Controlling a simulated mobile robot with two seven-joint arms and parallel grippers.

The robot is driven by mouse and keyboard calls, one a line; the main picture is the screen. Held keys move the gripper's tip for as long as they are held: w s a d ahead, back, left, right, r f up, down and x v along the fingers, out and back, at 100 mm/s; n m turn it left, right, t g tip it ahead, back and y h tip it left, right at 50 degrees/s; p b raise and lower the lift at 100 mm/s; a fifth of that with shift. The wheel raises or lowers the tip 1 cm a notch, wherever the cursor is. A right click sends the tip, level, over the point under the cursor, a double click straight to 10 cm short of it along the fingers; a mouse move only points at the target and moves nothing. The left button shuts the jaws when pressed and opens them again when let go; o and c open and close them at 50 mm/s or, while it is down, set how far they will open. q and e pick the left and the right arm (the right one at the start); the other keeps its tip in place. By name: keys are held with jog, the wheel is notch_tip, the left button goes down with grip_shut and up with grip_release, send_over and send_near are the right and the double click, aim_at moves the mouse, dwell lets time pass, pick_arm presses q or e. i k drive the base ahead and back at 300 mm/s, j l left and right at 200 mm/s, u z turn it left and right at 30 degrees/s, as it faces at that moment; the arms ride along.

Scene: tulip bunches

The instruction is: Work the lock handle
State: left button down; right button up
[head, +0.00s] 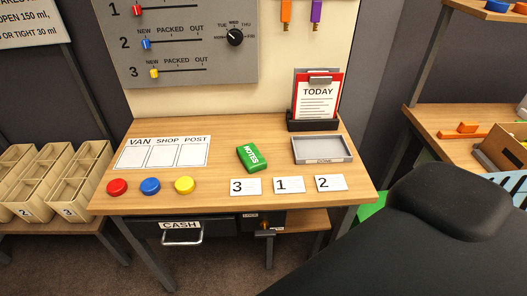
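A small dark box (249,222) with a little label is mounted under the front edge of the desk. A small lever with an orange part (265,233) sticks out at its lower right; it looks like the lock handle, but it is too small to tell how it is turned. Left of it is the dark CASH drawer (225,224) with a metal pull handle (183,238); it looks closed. Neither of my grippers is in view. A large dark part of my own arm fills the lower right.
The desk (220,165) holds red, blue and yellow buttons, number cards, a green NOTES pack (252,157), a grey tray (297,152) and a TODAY clipboard (318,95). Crates (80,190) stand left. A side table (430,120) stands right. Floor before the drawer is clear.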

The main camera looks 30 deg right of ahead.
aim_at(264, 233)
jog(key=i+l+z, duration=0.1)
jog(key=z, duration=0.9)
